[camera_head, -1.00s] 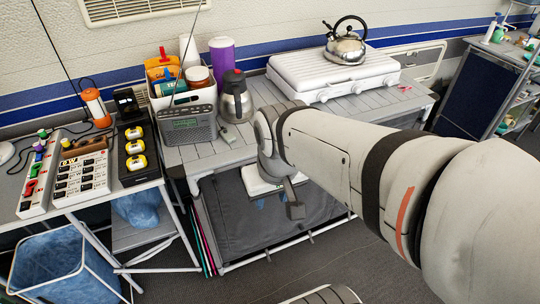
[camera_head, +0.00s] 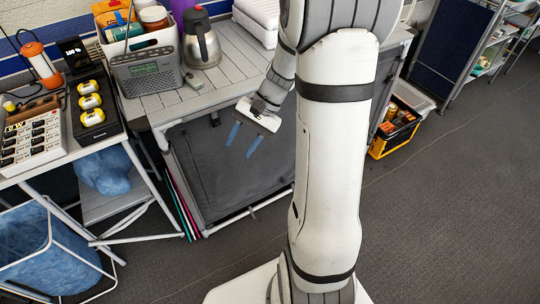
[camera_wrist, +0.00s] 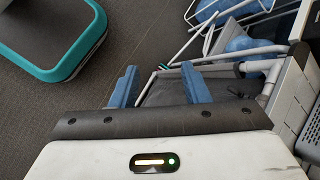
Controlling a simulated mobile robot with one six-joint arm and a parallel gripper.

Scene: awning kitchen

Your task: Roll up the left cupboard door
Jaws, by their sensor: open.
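The left cupboard door (camera_head: 218,180) is a dark grey fabric panel under the slatted table, hanging down flat and closed in the head view. A small dark tab shows near its upper edge. My gripper (camera_head: 241,141) has two blue fingers, spread apart and empty, in front of the upper part of the door. In the wrist view my gripper (camera_wrist: 160,88) also shows open, with a strip of dark fabric (camera_wrist: 165,90) between and beyond the fingers. I cannot tell whether the fingers touch the door. My arm hides the right part of the cupboard.
A radio (camera_head: 145,72) and a steel flask (camera_head: 201,40) stand on the slatted tabletop (camera_head: 190,100) above. A blue-lined bin (camera_head: 45,250) stands at the lower left. A yellow crate (camera_head: 393,130) sits on the floor at right. The carpet in front is free.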

